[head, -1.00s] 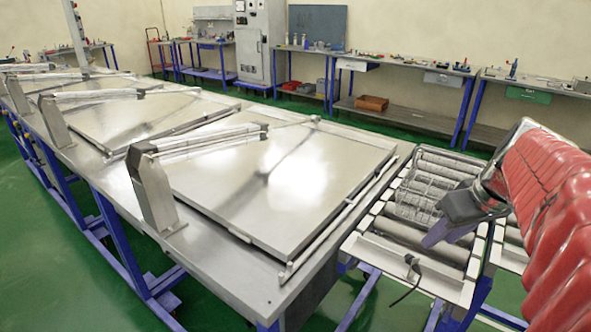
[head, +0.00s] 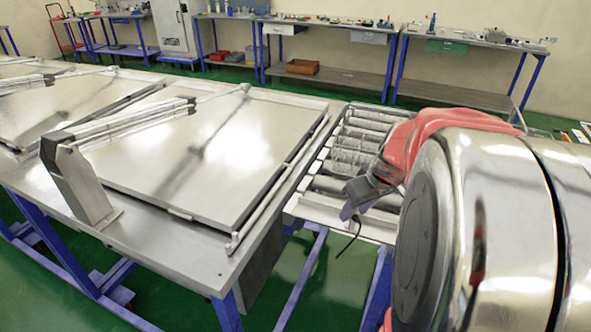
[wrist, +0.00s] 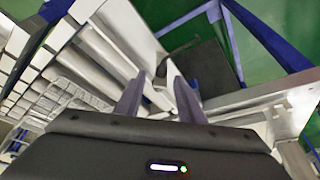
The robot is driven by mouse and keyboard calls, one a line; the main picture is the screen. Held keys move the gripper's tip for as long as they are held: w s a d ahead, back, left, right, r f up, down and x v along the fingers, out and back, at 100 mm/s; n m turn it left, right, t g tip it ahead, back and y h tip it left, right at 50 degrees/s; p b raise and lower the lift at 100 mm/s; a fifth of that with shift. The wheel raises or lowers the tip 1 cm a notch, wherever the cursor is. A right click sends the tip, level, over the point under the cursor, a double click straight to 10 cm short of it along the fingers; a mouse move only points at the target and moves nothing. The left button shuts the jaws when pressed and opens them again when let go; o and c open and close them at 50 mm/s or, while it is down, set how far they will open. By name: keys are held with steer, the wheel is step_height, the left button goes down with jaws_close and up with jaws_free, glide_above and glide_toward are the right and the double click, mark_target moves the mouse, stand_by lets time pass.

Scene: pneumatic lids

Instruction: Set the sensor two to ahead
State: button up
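My gripper (wrist: 160,78) shows two purple-grey fingers with a clear gap between them in the wrist view, so it is open. In the head view my gripper (head: 347,209) hangs above the near end of the roller conveyor (head: 312,207), partly hidden by my arm. A small dark fitting with a black cable (head: 349,241) is at the conveyor's near edge, just below the fingers. It may be a sensor, but its number and direction cannot be read. I cannot tell whether the fingers touch it.
A steel table (head: 190,245) with flat lids (head: 205,165) and hinged arms stands left of the conveyor. A wire basket (wrist: 60,100) sits on the rollers. Workbenches (head: 340,83) line the back wall. Green floor (head: 320,280) is open in front.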

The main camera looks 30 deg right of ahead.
steer(key=shift+w+f, duration=0.2)
steer(key=shift+f, duration=0.35)
steer(key=shift+c, duration=0.5)
jaws_close()
stand_by(0.5)
steer(key=shift+d, duration=0.2)
steer(key=shift+a, duration=0.15)
